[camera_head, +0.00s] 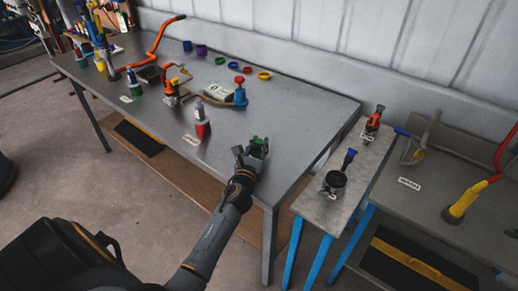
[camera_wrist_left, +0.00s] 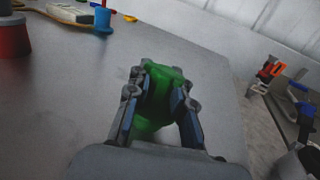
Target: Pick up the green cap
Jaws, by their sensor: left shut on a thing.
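The green cap (camera_wrist_left: 156,108) is between the two fingers of my left gripper (camera_wrist_left: 163,95), which is shut on it. In the head view the left gripper (camera_head: 252,151) is above the near right part of the grey table, with a bit of the green cap (camera_head: 259,141) showing between its fingers. The fingers hide part of the cap. I cannot tell whether the cap touches the tabletop. My right gripper is not in view.
A red and grey bottle (camera_head: 202,126) stands left of the gripper on the table (camera_head: 150,150). A blue part with a red knob (camera_head: 240,92) and several coloured rings lie farther back. A narrow stand (camera_head: 325,209) with a black pot is to the right.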

